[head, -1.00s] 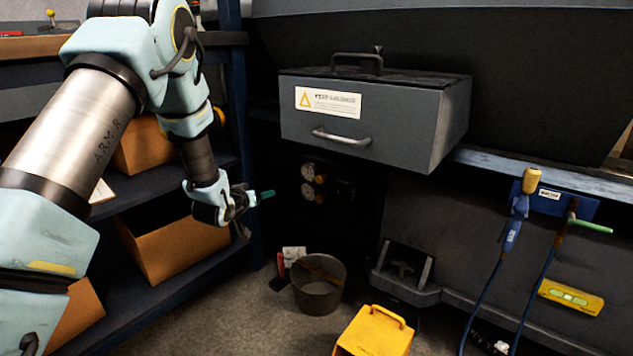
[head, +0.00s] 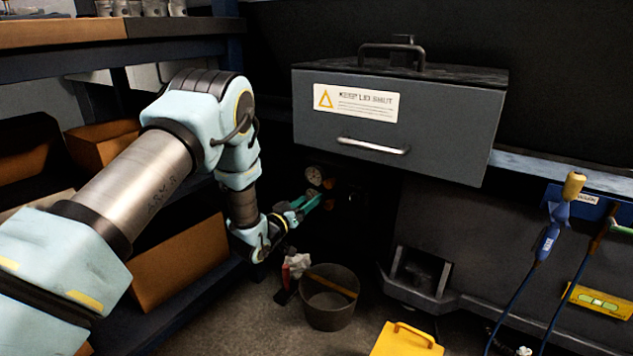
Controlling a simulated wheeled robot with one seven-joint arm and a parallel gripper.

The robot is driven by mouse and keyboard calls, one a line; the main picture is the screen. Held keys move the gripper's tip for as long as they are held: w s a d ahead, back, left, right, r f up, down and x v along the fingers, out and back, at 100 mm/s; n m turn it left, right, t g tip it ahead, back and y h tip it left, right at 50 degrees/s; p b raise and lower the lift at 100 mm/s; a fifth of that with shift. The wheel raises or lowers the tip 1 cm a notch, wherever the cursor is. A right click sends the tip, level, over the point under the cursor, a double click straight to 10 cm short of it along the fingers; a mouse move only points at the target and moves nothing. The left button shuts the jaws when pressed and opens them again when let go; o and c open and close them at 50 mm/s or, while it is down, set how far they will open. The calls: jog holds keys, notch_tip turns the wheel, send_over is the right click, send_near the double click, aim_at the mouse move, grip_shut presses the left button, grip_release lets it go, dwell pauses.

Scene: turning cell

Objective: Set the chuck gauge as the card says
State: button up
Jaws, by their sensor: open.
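A small round pale-faced gauge (head: 314,175) sits in the dark recess under the grey box. An orange knob (head: 328,184) is just right of and below it. The lower gauge seen earlier is now hidden behind my gripper (head: 312,201). My gripper has teal fingers and is open, pointing right across the recess, close in the picture to the gauge and knob. I cannot tell whether it touches anything. The gauge's reading is too small to make out. I see no card with a setting.
The grey box (head: 455,125) with a "keep lid shut" label (head: 355,103) overhangs the recess. A bucket (head: 329,318) stands on the floor below, and a yellow case (head: 406,340) is to its right. Shelves with orange bins (head: 180,262) flank my arm at left.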

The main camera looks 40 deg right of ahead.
aim_at(327, 184)
jog(key=b+x, duration=0.3)
jog(key=x, duration=0.7)
jog(key=shift+w+d, duration=0.2)
jog(key=shift+d, duration=0.15)
grip_shut()
